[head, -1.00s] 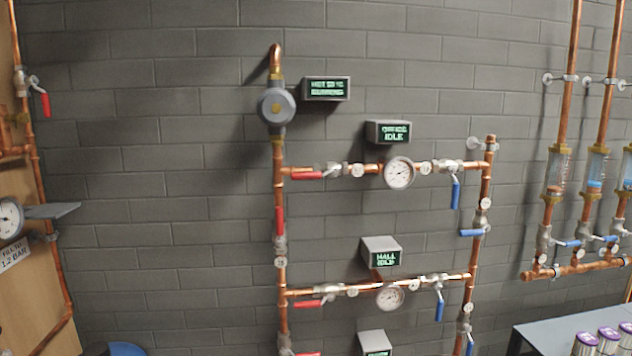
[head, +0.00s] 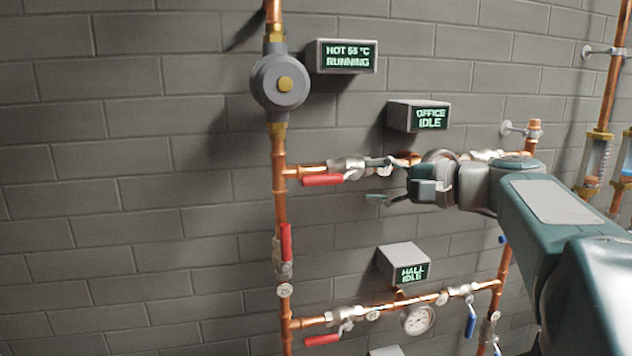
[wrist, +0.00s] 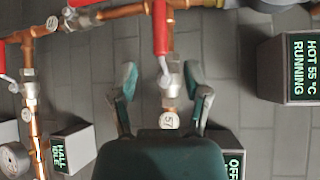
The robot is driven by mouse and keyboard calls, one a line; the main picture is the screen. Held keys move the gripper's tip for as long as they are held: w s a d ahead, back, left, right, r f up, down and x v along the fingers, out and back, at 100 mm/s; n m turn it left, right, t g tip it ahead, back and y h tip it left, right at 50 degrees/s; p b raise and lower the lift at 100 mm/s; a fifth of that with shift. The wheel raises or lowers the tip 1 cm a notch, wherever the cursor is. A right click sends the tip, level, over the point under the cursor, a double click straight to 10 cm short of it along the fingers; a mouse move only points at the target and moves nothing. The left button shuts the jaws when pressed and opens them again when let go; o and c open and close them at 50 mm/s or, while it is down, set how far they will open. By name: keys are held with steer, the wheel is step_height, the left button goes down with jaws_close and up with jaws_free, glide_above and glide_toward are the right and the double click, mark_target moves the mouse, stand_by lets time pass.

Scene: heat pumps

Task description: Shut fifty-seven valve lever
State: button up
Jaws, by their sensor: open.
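The valve tagged 57 (wrist: 169,121) sits on the upper branch pipe, its metal body (wrist: 170,85) showing between my fingers in the wrist view. Its red lever (wrist: 160,30) lies along the pipe, pointing toward the vertical pipe. In the head view the lever (head: 322,180) is horizontal, just below the branch. My gripper (head: 378,181) is open and empty, to the right of the lever. In the wrist view its fingertips (wrist: 162,76) lie either side of the valve body, apart from the lever. I cannot tell whether they touch the valve. My arm hides the branch's right part.
Another red lever (head: 286,242) is on the vertical pipe (head: 280,210), and one (head: 322,340) on the lower branch. The pump (head: 280,85), the OFFICE display (head: 418,116) and the HALL display (head: 403,264) stand nearby. The wall at left is clear.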

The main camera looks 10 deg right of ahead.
mark_target(329, 181)
steer(key=x, duration=1)
steer(key=shift+s+a, duration=0.1)
steer(key=shift+s, duration=0.05)
steer(key=shift+c, duration=0.4)
jaws_close()
